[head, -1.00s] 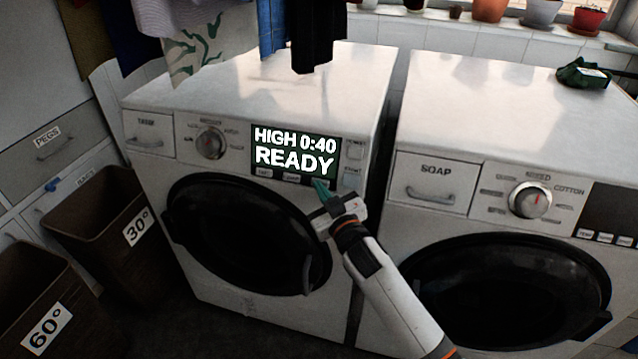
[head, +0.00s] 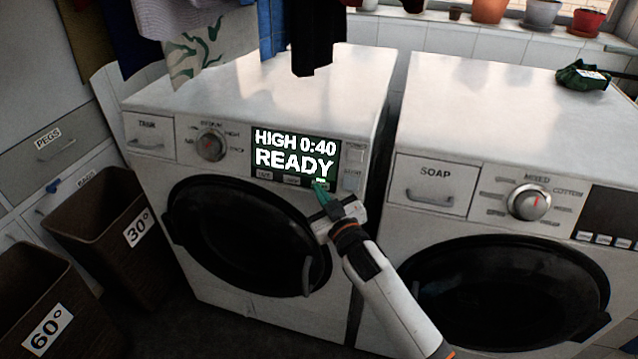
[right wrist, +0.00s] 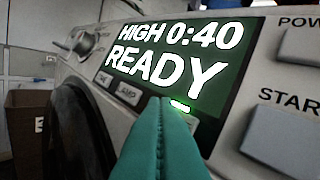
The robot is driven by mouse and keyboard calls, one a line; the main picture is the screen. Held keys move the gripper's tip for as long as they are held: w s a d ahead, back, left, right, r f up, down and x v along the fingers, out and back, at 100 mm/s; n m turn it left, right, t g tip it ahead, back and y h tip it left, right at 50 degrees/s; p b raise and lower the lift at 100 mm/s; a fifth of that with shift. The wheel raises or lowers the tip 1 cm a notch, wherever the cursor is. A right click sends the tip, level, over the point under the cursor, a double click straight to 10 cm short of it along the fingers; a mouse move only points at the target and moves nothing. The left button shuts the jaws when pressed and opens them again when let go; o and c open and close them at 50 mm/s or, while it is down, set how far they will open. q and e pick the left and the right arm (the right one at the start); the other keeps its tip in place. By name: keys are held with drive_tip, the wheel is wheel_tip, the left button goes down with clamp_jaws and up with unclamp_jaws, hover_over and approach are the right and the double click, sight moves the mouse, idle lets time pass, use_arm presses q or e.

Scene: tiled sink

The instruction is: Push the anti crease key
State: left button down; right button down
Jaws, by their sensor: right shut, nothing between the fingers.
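The left machine's panel carries a lit display (head: 294,152) reading HIGH 0:40 READY. A row of small keys lies under it; two of them, the left key (right wrist: 103,78) and the middle key (right wrist: 129,92), show in the right wrist view with labels too small to read surely. A third key at the row's right end is mostly hidden behind my fingertips; a small green light (right wrist: 180,106) glows there. My right gripper (head: 320,187) is shut and empty, its green fingertips at this key. Whether they touch it I cannot tell. My left gripper is not in view.
A START key (right wrist: 283,140) and a POWER key (right wrist: 303,48) sit right of the display. The round dial (head: 211,146) is to its left. Clothes (head: 318,35) hang above the machine top. A second machine (head: 480,100) stands at right, baskets (head: 105,220) at left.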

drive_tip(key=shift+s+r, duration=0.1)
drive_tip(key=shift+s, duration=0.05)
drive_tip(key=s+a+r+p, duration=0.1)
drive_tip(key=s+r+p, duration=0.1)
drive_tip(key=s, duration=0.3)
drive_tip(key=shift+s+a+p, duration=0.2)
drive_tip(key=shift+a+p, duration=0.2)
drive_tip(key=shift+p, duration=0.4)
drive_tip(key=shift+f, duration=0.1)
